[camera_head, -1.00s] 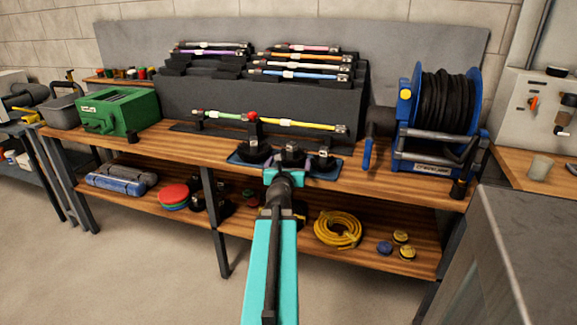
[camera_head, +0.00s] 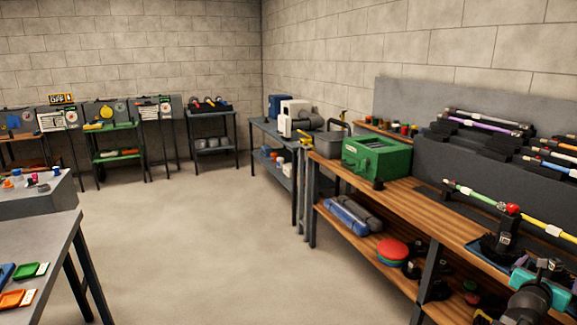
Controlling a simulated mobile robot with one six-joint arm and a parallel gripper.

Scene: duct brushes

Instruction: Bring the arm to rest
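My arm shows only at the lower right corner, as black and teal parts (camera_head: 535,296) in front of the wooden workbench (camera_head: 400,205). The fingers of my gripper cannot be made out there, so its opening and anything in it are hidden. A black stand (camera_head: 495,244) is on the bench just behind my arm. A rod with green and yellow parts (camera_head: 475,193) and a red ball (camera_head: 513,209) lies behind that stand.
A green box (camera_head: 377,158) and grey bin (camera_head: 328,144) stand on the bench. Blue rolls (camera_head: 348,214) and red discs (camera_head: 392,251) lie on its lower shelf. A grey table (camera_head: 50,240) stands at left. The floor (camera_head: 200,235) between is clear.

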